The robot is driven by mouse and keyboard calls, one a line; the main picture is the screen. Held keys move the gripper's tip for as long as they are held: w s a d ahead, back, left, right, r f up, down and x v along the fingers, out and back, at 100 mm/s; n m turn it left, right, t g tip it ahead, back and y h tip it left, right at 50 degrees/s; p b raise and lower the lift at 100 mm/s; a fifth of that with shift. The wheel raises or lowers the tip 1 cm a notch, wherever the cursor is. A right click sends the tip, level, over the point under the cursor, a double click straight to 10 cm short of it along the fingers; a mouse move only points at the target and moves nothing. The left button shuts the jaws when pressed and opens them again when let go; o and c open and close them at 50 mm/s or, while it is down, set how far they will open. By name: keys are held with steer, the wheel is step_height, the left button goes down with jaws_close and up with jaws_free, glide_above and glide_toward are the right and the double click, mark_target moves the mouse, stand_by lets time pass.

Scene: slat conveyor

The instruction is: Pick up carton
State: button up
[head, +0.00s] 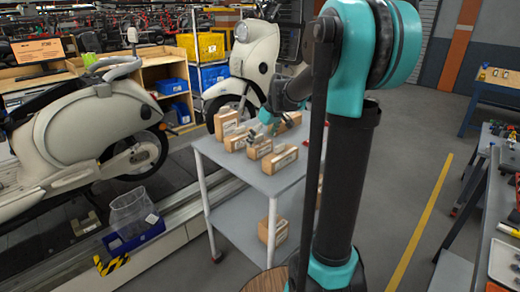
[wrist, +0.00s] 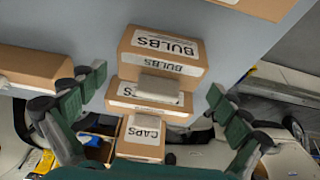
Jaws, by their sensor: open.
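Several brown cartons stand on the grey cart top (head: 225,160), among them a front one (head: 280,158). My gripper (head: 262,133) is over them, partly hidden by my arm. In the wrist view my gripper (wrist: 158,84) is open, its green fingers spread on either side of a row of cartons. A carton labelled BULBS (wrist: 165,40) is farthest from the palm. A second carton (wrist: 122,92) with a pale block on it is in the middle, and a CAPS carton (wrist: 140,150) is nearest the palm. I cannot tell whether either finger touches a carton.
Another carton (wrist: 30,68) lies close beside the left finger, and one more (wrist: 250,6) is at the top edge. A carton (head: 272,230) sits on the cart's lower shelf. A cream scooter (head: 85,135) stands on the conveyor to the left.

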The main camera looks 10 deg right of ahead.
steer(key=shift+x, duration=1.3)
steer(key=shift+c, duration=0.6)
steer(key=c, duration=0.8)
steer(key=shift+r, duration=0.1)
step_height(320, 180, up, 20)
